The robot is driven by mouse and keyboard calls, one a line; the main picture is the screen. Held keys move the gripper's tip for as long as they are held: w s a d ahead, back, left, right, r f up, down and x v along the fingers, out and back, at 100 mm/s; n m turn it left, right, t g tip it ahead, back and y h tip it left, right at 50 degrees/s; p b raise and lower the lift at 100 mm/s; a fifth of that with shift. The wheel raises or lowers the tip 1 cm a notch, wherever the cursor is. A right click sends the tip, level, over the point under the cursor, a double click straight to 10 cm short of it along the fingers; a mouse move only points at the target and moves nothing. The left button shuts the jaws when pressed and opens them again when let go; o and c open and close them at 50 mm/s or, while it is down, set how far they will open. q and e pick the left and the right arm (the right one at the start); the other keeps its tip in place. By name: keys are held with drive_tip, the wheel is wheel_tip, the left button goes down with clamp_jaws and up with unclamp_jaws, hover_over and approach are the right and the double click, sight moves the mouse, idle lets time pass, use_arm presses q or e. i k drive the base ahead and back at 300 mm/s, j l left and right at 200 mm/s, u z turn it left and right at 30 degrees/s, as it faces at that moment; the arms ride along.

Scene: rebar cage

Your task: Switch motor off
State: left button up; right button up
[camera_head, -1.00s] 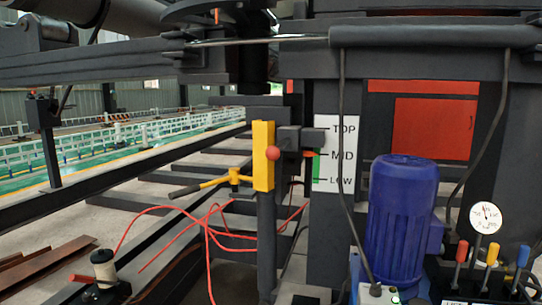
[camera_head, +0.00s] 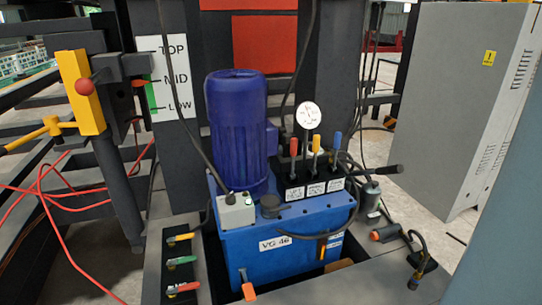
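The blue motor (camera_head: 238,130) stands upright on a blue hydraulic tank (camera_head: 270,240) labelled VG 46, in the middle of the head view. A small grey switch box (camera_head: 236,212) sits on the tank's top at the front left, below the motor. It has small buttons on top, too small to read. Neither of my grippers shows in this view.
Levers with red (camera_head: 293,147), yellow (camera_head: 316,140) and blue handles stand right of the motor, beside a round gauge (camera_head: 308,115). A grey cabinet (camera_head: 455,100) stands at the right. A yellow post with a red ball (camera_head: 83,88) is at the left.

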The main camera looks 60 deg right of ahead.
sight(230, 199)
drive_tip(key=z, duration=1.45)
